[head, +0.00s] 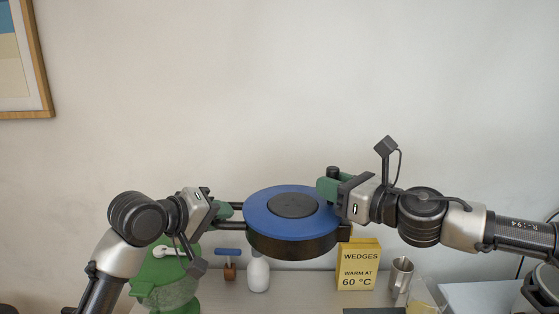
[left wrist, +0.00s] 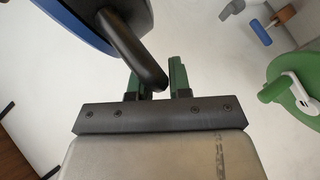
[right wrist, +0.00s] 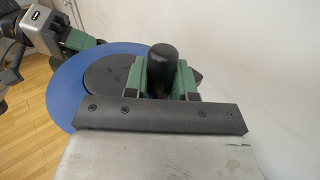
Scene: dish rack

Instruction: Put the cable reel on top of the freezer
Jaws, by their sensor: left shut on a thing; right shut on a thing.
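The cable reel (head: 262,222) is a thick disc with a blue top, a dark hub and a black lower body. It is held in the air between my two grippers, roughly level. My left gripper (head: 226,209) is shut on a black bar (left wrist: 135,50) at the reel's left side, seen between the green fingers in the left wrist view. My right gripper (head: 330,188) is shut on a black upright grip (right wrist: 162,68) at the reel's right side. The reel's blue rim also shows in the right wrist view (right wrist: 62,98). I cannot tell any surface as the freezer.
Below and behind the reel is a light worktop (head: 225,297). On it stand a green container (head: 168,285), a white bottle (head: 258,274), a yellow WEDGES box (head: 358,265), a metal jug (head: 401,275) and a glass (head: 427,296). The wall behind is bare except for a picture frame (head: 38,60).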

